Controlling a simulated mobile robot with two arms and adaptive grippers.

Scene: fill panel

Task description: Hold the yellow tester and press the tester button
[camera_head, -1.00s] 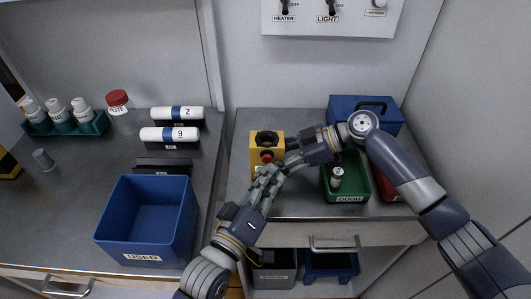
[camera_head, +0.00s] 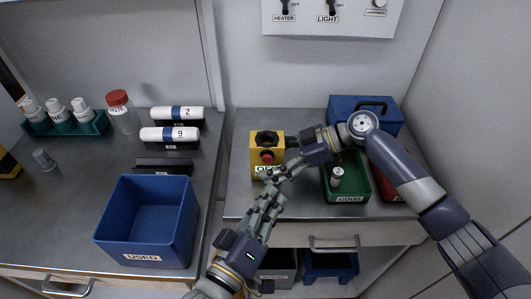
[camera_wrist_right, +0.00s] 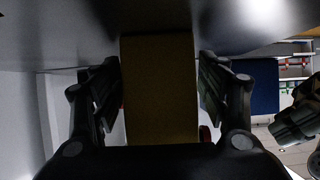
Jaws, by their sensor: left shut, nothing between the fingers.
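The yellow tester (camera_head: 256,143) stands upright on the right-hand counter, with a dark round opening on top and a red button (camera_head: 267,156) on its front. A pale label with green letters (camera_head: 263,169) shows below the button, partly covered. My right gripper (camera_head: 288,142) reaches in from the right. In the right wrist view, the tester body (camera_wrist_right: 160,90) fills the space between its fingers (camera_wrist_right: 160,95), which look closed against its sides. My left gripper (camera_head: 272,180) is shut and empty, its tips just in front of and below the button, apparently clear of it.
A green GOOD bin (camera_head: 348,199) holding a small battery, a red bin (camera_head: 388,188) and a blue toolbox (camera_head: 345,103) crowd the right side. A blue USED bin (camera_head: 143,264), battery holders and a green rack (camera_head: 62,127) stand on the left counter.

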